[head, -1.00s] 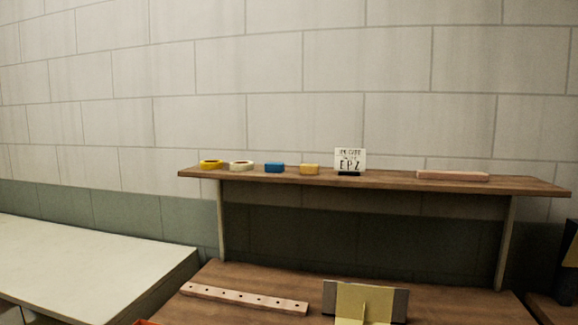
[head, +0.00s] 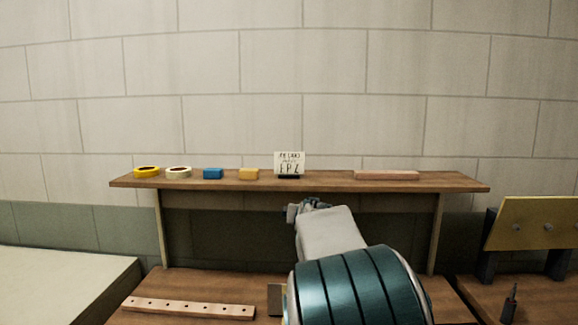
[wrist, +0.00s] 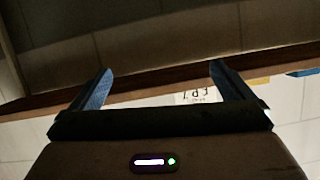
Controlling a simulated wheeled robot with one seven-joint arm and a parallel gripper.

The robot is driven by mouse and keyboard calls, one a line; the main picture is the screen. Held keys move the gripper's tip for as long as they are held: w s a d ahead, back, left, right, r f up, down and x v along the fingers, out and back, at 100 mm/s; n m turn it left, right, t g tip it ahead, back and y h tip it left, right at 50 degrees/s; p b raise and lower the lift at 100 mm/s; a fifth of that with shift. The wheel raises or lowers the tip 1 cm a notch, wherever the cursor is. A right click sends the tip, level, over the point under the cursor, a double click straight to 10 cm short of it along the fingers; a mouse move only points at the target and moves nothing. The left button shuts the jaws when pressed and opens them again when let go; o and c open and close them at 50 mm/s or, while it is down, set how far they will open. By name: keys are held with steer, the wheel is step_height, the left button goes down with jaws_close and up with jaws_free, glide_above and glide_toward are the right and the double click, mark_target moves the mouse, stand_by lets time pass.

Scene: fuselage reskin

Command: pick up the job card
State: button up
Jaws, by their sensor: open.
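The job card (head: 290,163) is a small white card with black lettering. It stands upright in a dark holder on the wooden shelf (head: 330,181), between a yellow block and a long pinkish bar. In the wrist view the card (wrist: 196,97) appears upside down, past the fingers and just left of the right finger. My gripper (wrist: 160,85) is open and empty, with two blue fingers spread apart. In the head view my arm reaches up just below the shelf's front, slightly right of the card; the fingers are not clear there.
On the shelf left of the card are a yellow ring (head: 147,172), a cream ring (head: 179,172), a blue block (head: 213,173) and a yellow block (head: 249,174). The pinkish bar (head: 387,175) lies to the right. A drilled strip (head: 190,308) lies on the bench below.

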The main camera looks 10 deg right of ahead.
steer(key=w+a+r+n+t+h+p, duration=0.1)
steer(key=w+a+r+t, duration=0.4)
steer(key=r, duration=0.5)
steer(key=g+p, duration=0.1)
steer(key=p, duration=0.2)
glide_toward(289, 162)
steer(key=w, duration=0.3)
steer(key=shift+w+d+f, duration=0.15)
steer(key=shift+w, duration=0.05)
steer(key=shift+w+d+p, duration=0.2)
steer(key=shift+w+p, duration=0.25)
steer(key=w, duration=0.1)
steer(key=w+p, duration=0.2)
steer(key=shift+d+r, duration=0.3)
steer(key=shift+d, duration=0.1)
steer(key=shift+w+f+p, duration=0.15)
steer(key=shift+w+p, duration=0.25)
steer(key=shift+w, duration=0.2)
steer(key=c, duration=0.7)
